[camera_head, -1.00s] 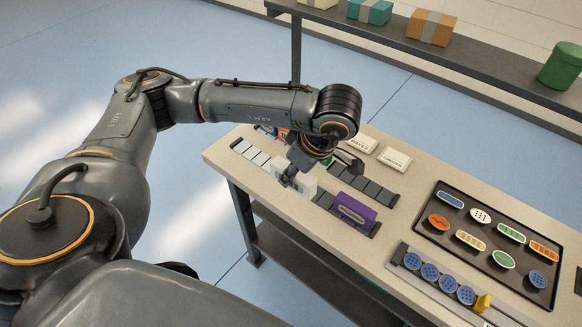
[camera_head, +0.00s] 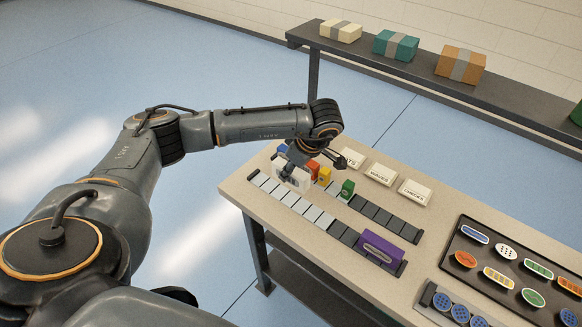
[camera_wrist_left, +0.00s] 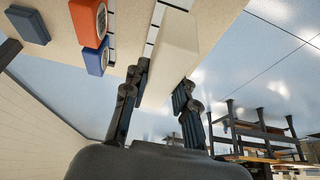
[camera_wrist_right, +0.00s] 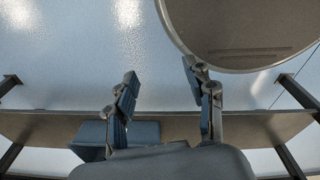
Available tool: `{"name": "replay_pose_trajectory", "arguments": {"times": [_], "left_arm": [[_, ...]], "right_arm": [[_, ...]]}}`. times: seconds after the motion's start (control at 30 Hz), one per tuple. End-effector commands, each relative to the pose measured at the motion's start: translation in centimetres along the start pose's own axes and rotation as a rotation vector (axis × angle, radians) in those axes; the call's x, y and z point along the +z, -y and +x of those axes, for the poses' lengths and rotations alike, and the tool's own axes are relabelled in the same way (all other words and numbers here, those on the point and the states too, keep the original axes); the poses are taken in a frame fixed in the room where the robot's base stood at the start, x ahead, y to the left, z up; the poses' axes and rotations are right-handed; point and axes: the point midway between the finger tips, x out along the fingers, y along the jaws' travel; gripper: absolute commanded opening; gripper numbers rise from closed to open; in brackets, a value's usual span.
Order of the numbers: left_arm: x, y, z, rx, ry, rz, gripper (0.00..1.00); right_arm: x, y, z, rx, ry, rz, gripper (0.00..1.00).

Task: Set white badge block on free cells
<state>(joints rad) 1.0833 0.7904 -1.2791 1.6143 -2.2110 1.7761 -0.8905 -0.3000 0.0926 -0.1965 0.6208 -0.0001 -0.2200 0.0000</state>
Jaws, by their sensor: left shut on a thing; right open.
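The white badge block (camera_head: 296,176) is held in my left gripper (camera_head: 290,168), over the left part of the front strip of cells (camera_head: 318,217). It also fills the space between the fingers in the left wrist view (camera_wrist_left: 172,50). The front strip has several light cells at left, then dark cells, with a purple block (camera_head: 380,247) at its right end. Whether the white block touches the strip is unclear. My right gripper (camera_wrist_right: 165,95) is open and empty in the right wrist view; it is outside the head view.
A back strip bears an orange-red block (camera_head: 312,167), a yellow block (camera_head: 325,175) and a green block (camera_head: 347,187), with dark empty cells (camera_head: 385,217) to their right. Cream labelled plates (camera_head: 415,193) lie behind. A black badge tray (camera_head: 503,240) lies at right.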

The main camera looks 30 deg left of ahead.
Motion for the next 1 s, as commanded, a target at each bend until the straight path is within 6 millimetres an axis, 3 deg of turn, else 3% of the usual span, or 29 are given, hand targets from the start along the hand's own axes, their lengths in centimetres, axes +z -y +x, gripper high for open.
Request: {"name": "replay_pose_trajectory", "arguments": {"times": [0.5, 1.0], "left_arm": [[2.5, 0.0, 6.0, 0.001, 0.000, 0.000, 0.00], [2.8, -0.1, 6.6, 0.001, 0.000, 0.000, 0.00]], "right_arm": [[0.1, 2.0, 5.0, -0.022, -0.003, 0.004, 0.54], [0.3, 1.2, 5.4, -0.012, -0.001, 0.000, 0.54]]}}
